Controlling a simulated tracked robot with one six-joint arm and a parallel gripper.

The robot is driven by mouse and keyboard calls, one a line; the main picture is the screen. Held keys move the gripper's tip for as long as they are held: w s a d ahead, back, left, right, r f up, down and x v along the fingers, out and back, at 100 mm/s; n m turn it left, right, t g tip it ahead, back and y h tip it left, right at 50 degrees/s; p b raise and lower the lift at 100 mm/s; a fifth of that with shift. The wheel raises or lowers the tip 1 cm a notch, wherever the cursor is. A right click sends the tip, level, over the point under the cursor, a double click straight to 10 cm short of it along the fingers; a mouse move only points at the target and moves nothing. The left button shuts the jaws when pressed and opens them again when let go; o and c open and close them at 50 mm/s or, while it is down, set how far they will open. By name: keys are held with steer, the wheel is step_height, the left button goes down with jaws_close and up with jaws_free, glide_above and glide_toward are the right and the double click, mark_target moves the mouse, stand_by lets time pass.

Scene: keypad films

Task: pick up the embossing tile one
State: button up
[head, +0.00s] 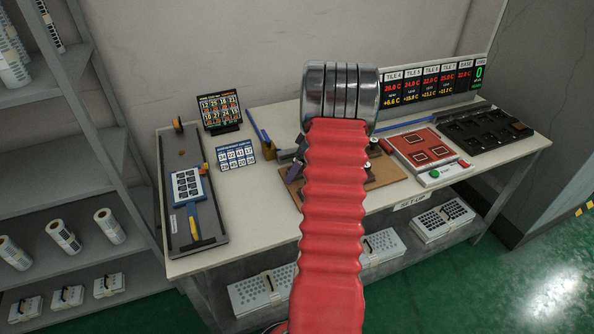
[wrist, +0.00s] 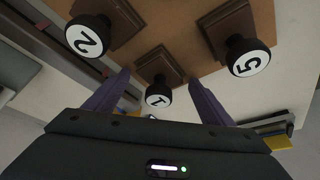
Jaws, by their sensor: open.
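Embossing tile one (wrist: 157,96) has a dark square base and a black knob with a white cap marked 1. In the wrist view it is at the middle, on a brown board (wrist: 178,52). My gripper (wrist: 158,78) is open, its two purple fingers on either side of tile one's knob with a gap on both sides. I cannot tell how far the fingertips are from the board. Tile two (wrist: 88,36) is at upper left and tile five (wrist: 246,55) at upper right, outside the fingers. In the head view my red arm hides tile one.
The brown board (head: 386,173) lies mid-bench in the head view. A red plate device (head: 424,148) and a black slotted tray (head: 480,131) are to its right. A blue-white number card (head: 236,153) and a long dark fixture (head: 207,235) are to its left. A display panel (head: 430,85) stands behind.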

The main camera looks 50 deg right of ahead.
stand_by(0.3)
steer(key=c, duration=1.1)
steer(key=shift+r, duration=0.15)
step_height(320, 180, up, 10)
steer(key=shift+f, duration=0.1)
stand_by(0.5)
